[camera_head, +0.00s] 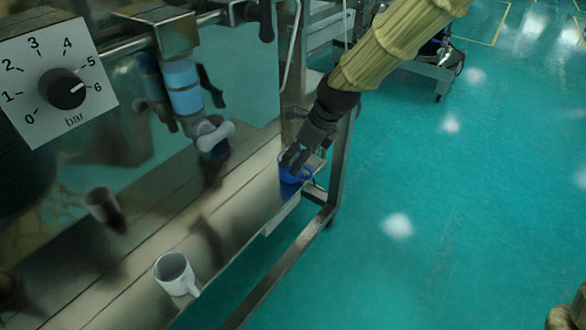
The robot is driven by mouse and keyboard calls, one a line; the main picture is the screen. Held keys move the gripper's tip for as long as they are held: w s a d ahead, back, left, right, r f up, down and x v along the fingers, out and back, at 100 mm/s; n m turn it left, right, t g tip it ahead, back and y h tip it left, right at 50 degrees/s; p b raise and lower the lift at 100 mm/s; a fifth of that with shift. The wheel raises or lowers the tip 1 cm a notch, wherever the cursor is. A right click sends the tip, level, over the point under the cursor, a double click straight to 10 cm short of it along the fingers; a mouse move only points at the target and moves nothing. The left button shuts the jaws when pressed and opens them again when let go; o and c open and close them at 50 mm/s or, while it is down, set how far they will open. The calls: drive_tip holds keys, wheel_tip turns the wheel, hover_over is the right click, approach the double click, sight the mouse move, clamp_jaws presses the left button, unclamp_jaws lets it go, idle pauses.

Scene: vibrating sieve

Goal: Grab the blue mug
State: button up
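The blue mug (288,176) is at the right end of the steel ledge, close to its edge. Its handle points right. My gripper (294,164), dark grey, reaches down from the upper right to the mug, with its fingertips at the mug's rim. The fingers cover part of the mug. I cannot tell whether they touch or squeeze it, or how far apart they are.
A white mug (174,273) stands lower on the steel ledge (215,230). A polished panel behind reflects it. A pressure dial (66,88) and a blue-banded valve fitting (184,88) are at upper left. The green floor (440,220) to the right is mostly clear.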

sight(295, 160)
drive_tip(key=p+x, duration=0.1)
drive_tip(key=x, duration=0.2)
drive_tip(key=shift+w+a+p, duration=0.2)
drive_tip(key=shift+w+p, duration=0.05)
drive_tip(key=shift+p, duration=0.05)
drive_tip(key=shift+x, duration=0.8)
drive_tip(key=c, duration=1.1)
